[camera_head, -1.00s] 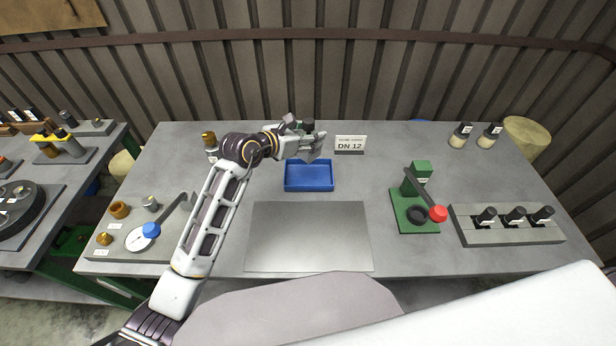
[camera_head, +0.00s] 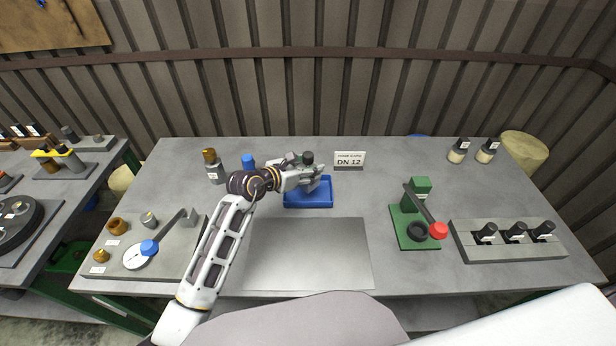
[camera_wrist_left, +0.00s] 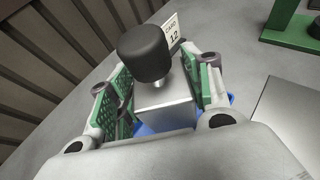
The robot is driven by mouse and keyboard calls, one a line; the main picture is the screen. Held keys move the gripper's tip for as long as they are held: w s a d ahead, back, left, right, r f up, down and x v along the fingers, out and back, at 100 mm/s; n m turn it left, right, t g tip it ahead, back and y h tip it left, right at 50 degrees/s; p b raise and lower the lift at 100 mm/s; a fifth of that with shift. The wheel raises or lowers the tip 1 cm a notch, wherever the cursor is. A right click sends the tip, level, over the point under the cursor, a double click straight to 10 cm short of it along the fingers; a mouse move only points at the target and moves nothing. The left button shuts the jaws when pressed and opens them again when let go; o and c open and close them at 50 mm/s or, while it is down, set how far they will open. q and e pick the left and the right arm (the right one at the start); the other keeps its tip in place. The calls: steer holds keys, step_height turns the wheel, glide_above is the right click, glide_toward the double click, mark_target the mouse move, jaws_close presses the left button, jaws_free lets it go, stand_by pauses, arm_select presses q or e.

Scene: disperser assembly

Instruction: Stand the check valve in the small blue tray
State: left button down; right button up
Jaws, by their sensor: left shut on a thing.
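The check valve, a grey metal block with a black cap (camera_wrist_left: 145,55), is upright between the green-padded fingers of my left gripper (camera_wrist_left: 168,92) in the left wrist view. In the head view its black cap (camera_head: 308,157) shows above my left gripper (camera_head: 312,183). That gripper is shut on the block, over the back part of the small blue tray (camera_head: 309,205). Blue tray edges (camera_wrist_left: 231,98) show beside the fingers in the wrist view. The block's bottom is hidden, so I cannot tell whether it touches the tray floor. My right gripper is not in view.
Blocks with a brown top (camera_head: 210,157) and a blue top (camera_head: 248,161) stand left. A green press (camera_head: 418,215) stands right. The grey plate (camera_head: 308,254) in front is bare.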

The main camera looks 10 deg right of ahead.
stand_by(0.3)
arm_select(q)
steer(key=shift+f, duration=1.8)
steer(key=shift+f, duration=0.15)
steer(key=c, duration=0.6)
jaws_free()
steer(key=shift+f, duration=0.1)
steer(key=shift+c, duration=0.2)
steer(key=v, duration=1.2)
steer(key=shift+a, duration=0.1)
